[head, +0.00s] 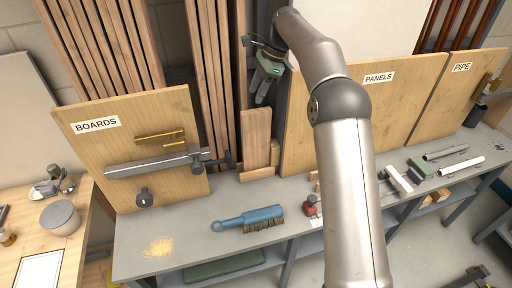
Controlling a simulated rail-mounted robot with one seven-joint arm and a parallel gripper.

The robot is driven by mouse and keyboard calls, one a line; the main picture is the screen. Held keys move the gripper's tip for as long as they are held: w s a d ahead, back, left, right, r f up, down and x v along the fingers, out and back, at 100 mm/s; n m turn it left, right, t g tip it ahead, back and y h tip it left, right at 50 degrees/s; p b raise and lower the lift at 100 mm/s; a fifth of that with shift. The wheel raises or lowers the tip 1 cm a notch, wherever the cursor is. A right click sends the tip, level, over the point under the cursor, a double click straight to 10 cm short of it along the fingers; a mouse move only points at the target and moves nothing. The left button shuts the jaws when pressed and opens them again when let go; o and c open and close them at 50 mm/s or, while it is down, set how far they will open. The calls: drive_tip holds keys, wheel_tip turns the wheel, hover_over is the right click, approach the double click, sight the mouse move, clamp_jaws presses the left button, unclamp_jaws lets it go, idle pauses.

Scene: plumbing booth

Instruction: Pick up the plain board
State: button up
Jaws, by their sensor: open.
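A short, plain light-brown board (256,138) stands upright at the back of the grey bench, in the gap between the BOARDS panel and the PANELS panel. Its foot is by a small wooden block (258,174). My gripper (261,100) hangs just above the board's top end, fingers pointing down, open, with nothing seen between the fingers. Whether the fingers touch the board or stand in front of it or behind it, I cannot tell. Several long boards (209,70) lean upright behind the BOARDS panel.
The BOARDS panel (160,115) carries a clamp bar (160,163). A blue brush (248,219) and sawdust (160,247) lie on the grey bench (200,240). The PANELS panel (300,130) stands close to the right of the board. Clamps and pipes (455,164) lie farther right.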

sight(244, 121)
drive_tip(key=p+x, duration=0.1)
drive_tip(key=x, duration=1.1)
drive_tip(key=shift+f, duration=0.15)
clamp_jaws()
